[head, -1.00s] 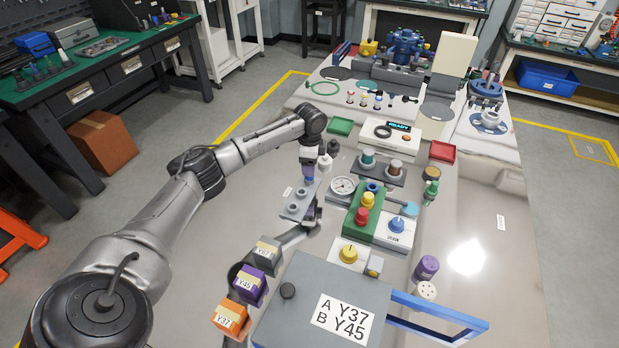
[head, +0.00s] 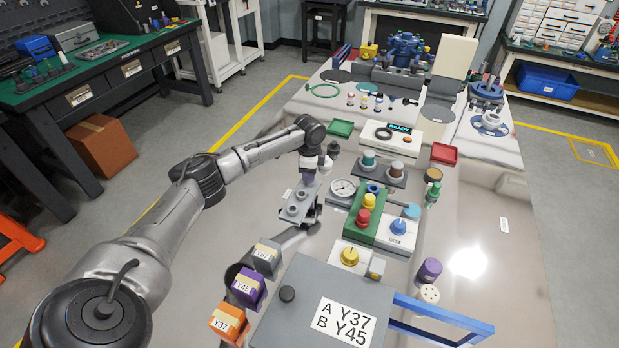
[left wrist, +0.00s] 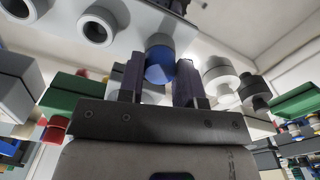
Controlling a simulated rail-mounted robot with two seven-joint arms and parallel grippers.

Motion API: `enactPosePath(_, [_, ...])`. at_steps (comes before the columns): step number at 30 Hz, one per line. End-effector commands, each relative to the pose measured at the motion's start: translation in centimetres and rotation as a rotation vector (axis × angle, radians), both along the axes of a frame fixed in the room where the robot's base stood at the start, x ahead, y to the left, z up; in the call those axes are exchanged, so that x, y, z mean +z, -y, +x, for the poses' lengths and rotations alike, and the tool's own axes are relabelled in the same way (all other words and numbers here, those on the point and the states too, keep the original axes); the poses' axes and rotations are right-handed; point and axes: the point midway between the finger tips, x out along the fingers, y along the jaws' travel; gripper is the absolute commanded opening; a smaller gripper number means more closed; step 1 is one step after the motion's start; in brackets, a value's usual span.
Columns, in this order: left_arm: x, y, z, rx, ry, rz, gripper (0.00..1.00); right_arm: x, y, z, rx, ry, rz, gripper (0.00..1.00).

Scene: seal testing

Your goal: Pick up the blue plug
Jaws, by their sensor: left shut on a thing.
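My left gripper (head: 308,180) is just over the far end of the grey rack (head: 291,211) on the shiny table. In the left wrist view, its two dark fingers (left wrist: 159,80) are shut on the blue plug (left wrist: 160,69), which has a blue face and a paler grey body. In the head view I cannot pick out this plug at the gripper. Two pale round sockets or plugs show on the rack in the left wrist view, up and left of the fingers. I cannot tell whether the held plug is clear of the rack. My right gripper is not in view.
A pressure gauge (head: 343,187) and a green block (head: 363,231) with red and yellow knobs stand close to the right. Orange, purple and grey labelled boxes and a grey case (head: 285,325) stand nearer. The table right of the purple cylinder (head: 428,270) is clear.

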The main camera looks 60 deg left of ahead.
Motion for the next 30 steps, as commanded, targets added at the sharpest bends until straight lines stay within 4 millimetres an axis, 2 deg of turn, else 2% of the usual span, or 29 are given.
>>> enactPosePath(2, [0.0, 0.0, 0.0, 0.000, 0.000, 0.000, 0.09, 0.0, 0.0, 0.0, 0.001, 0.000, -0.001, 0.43])
enactPosePath(11, [0.6, 0.0, 0.0, 0.000, 0.001, -0.001, 0.09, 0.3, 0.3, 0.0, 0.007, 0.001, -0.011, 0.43])
enactPosePath(14, [1.9, 0.0, 0.0, 0.000, 0.001, -0.001, 0.09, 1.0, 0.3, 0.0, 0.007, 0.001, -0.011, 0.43])
enactPosePath(18, [5.0, 0.0, 0.1, 0.000, 0.003, 0.000, 0.09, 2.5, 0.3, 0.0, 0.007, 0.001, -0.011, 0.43])
enactPosePath(24, [7.1, 4.2, 1.5, -0.005, 0.002, -0.003, 0.09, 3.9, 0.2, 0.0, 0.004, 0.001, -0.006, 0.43])
enactPosePath(30, [9.1, 7.6, 2.7, -0.004, 0.002, -0.002, 0.09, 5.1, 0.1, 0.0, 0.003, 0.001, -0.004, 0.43])
